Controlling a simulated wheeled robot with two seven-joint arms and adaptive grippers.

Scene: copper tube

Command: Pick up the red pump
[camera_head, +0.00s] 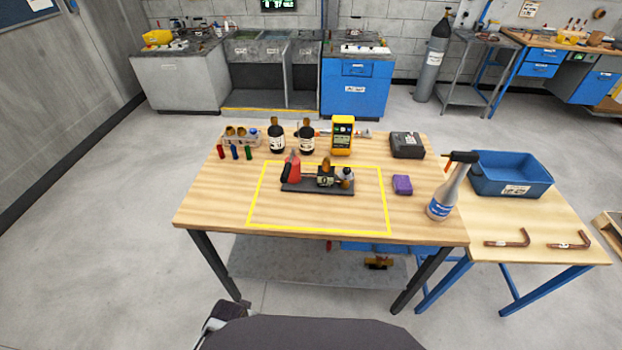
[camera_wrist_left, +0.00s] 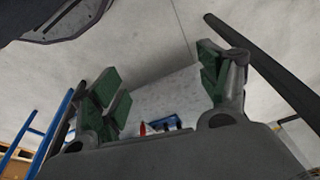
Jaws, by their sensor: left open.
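The red pump (camera_head: 293,169) stands at the left end of a dark base plate (camera_head: 318,187) inside the yellow taped rectangle on the wooden table. Brass and dark fittings (camera_head: 325,175) sit on the same plate to its right. My left gripper (camera_wrist_left: 162,95) shows in the left wrist view with its two green-padded fingers wide apart and nothing between them. It is away from the red pump and points at grey surfaces. In the head view neither gripper can be made out.
Two dark bottles (camera_head: 277,137), a yellow meter (camera_head: 342,136), a black box (camera_head: 407,145), a purple block (camera_head: 402,185) and a spray bottle (camera_head: 447,195) stand around the rectangle. A blue bin (camera_head: 511,178) and bent copper tubes (camera_head: 508,240) lie on the right table. The rectangle's front is clear.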

